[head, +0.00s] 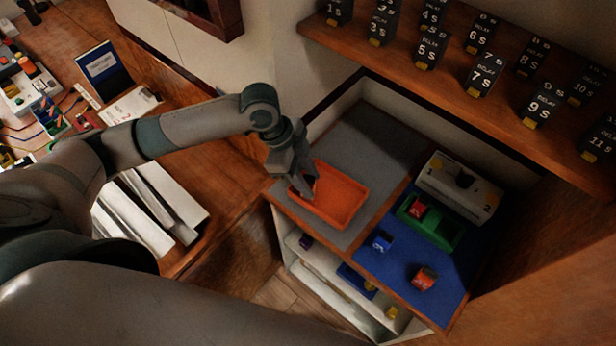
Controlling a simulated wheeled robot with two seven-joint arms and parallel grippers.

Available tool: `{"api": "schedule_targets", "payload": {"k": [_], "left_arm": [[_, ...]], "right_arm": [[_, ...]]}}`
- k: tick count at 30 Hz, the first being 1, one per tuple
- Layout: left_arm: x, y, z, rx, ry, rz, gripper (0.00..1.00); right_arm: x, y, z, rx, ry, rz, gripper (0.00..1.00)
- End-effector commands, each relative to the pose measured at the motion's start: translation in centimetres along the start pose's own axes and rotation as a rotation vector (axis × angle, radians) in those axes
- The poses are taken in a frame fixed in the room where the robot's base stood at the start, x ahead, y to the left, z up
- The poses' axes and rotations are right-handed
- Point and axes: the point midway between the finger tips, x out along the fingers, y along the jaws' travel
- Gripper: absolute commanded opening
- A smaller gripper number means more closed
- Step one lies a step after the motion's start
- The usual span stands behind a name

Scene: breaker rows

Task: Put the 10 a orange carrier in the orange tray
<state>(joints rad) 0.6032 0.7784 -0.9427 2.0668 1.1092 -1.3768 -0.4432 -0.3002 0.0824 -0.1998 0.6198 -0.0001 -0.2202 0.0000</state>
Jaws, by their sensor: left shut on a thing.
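The orange tray (350,207) lies on the grey mat of the low cabinet top. My left gripper (304,188) is at the left end of this tray, pointing down, with its fingertips over or just inside the left wall. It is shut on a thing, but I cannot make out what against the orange. An orange-red block (425,278) with a dark side lies on the blue mat, apart from the gripper; its marking is too small to read. My right gripper is not in view.
A green tray (440,236) with a red block (417,209) and a blue block (382,241) are on the blue mat (400,265). A grey-white box (460,187) stands behind. A wooden shelf (400,42) with numbered black relays hangs above. A cluttered desk is at left.

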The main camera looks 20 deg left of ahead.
Motion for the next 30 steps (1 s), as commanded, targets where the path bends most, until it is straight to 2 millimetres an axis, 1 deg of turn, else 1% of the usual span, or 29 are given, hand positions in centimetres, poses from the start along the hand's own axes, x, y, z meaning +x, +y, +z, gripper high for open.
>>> {"api": "schedule_targets", "payload": {"k": [1,2,3,4,14,19,23,26,30], "left_arm": [[0.1,0.0,0.1,0.0,0.0,0.001,0.1],[0.1,0.0,0.1,0.0,0.0,0.0,0.39],[0.1,0.0,0.1,0.0,0.0,0.0,0.48],[0.1,0.0,0.1,0.0,0.0,0.0,0.53],[0.0,0.0,0.0,0.0,0.0,0.0,0.53],[-0.7,-0.1,0.0,-0.001,-0.001,0.0,0.53],[-2.0,-0.1,0.0,0.001,0.0,-0.002,0.53],[-3.5,-0.1,0.1,0.001,0.0,-0.003,0.53],[-6.0,-0.2,0.1,0.001,0.0,-0.005,0.53]], "right_arm": [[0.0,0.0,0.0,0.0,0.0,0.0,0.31],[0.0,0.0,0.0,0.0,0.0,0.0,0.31],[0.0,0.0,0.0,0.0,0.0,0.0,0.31],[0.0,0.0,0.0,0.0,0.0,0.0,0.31],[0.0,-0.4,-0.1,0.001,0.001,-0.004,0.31],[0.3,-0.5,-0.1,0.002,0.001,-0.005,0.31],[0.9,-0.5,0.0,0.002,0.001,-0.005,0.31],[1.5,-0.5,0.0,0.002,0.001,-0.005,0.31],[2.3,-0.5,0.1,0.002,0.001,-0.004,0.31]]}}
